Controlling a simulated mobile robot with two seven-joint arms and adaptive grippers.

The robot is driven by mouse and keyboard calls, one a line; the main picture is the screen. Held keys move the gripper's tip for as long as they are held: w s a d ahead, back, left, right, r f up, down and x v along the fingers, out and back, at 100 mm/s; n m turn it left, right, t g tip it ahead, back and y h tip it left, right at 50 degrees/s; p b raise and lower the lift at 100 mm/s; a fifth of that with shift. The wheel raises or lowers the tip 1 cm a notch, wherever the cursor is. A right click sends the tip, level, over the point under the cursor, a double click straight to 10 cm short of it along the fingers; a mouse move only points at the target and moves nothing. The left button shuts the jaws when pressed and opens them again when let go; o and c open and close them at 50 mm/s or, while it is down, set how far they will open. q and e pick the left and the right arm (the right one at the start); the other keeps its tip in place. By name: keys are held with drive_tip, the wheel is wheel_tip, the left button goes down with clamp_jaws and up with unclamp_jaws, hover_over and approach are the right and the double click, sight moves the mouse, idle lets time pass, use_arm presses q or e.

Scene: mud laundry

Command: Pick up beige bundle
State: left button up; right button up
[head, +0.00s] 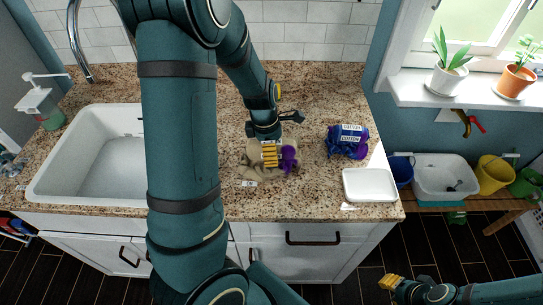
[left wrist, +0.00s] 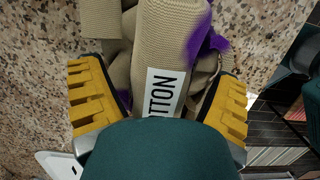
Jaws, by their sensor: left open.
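The beige bundle (head: 252,158) lies on the granite counter, with purple patches on its right side. My left gripper (head: 270,154) is down over the bundle from above. In the wrist view its yellow fingers (left wrist: 158,100) are spread, one on each side of the bundle. I cannot tell whether they touch it; my own gripper body hides its lower part. My right gripper (head: 390,283) is low at the right, over the floor, away from the counter.
A blue and purple bundle (head: 347,142) with a label lies right of the beige one. A white tray (head: 370,186) sits near the counter's right edge. A sink (head: 85,155) is at the left. A low bench (head: 480,204) with tubs stands beyond the counter.

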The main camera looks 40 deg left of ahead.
use_arm(q)
drive_tip(key=shift+f, duration=0.25)
idle(0.3)
drive_tip(key=c, duration=1.3)
